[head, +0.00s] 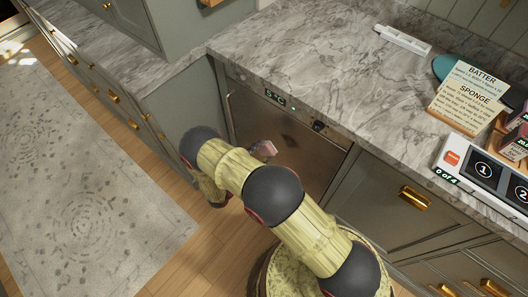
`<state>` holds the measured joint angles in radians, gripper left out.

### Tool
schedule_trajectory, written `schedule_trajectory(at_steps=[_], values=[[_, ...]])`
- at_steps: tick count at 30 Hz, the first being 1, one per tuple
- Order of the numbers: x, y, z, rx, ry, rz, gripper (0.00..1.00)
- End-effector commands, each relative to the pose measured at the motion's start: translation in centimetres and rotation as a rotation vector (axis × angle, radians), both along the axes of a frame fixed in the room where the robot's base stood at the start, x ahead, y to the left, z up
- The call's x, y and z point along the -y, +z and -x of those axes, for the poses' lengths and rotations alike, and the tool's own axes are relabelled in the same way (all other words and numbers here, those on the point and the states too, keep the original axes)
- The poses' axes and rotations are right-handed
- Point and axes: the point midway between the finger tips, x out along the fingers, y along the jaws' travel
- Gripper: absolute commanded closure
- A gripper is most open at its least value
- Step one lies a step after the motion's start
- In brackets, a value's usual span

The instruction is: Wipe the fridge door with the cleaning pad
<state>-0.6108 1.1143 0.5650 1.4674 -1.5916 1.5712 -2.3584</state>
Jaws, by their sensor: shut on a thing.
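The fridge door (290,135) is a brownish steel panel under the counter, with a display reading 5 C at its top. A small pinkish pad (266,148) shows in front of the door's left-middle part. My gripper (256,153) is shut on the pad, just beyond my yellow and black arm. The arm hides most of the gripper and the lower part of the door. I cannot tell whether the pad touches the door.
The marble counter (300,55) overhangs the fridge. On it at right are a recipe card (468,95), a teal round item (450,68), a white stick-like item (403,40) and a numbered panel (485,172). A grey rug (85,170) covers the floor at left.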

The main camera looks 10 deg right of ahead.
Motion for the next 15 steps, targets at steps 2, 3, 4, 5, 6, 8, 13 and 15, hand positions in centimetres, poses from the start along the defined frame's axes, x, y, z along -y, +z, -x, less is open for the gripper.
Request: schedule_trajectory(at_steps=[2,3,4,5,6,8,13,15], values=[[0.5,0.1,-0.3,0.001,-0.003,-0.001,0.72],[0.9,0.1,-0.5,0.001,-0.004,-0.001,0.72],[1.1,0.1,-0.7,0.000,-0.005,-0.001,0.72],[1.3,0.1,-0.9,0.000,-0.005,-0.001,0.72],[1.7,0.1,-1.1,0.000,-0.005,-0.001,0.72],[2.2,0.1,-1.5,0.000,-0.006,-0.001,0.72],[3.5,0.1,-2.4,0.000,-0.006,-0.001,0.72],[3.9,0.1,-2.7,-0.001,-0.006,-0.001,0.72]])
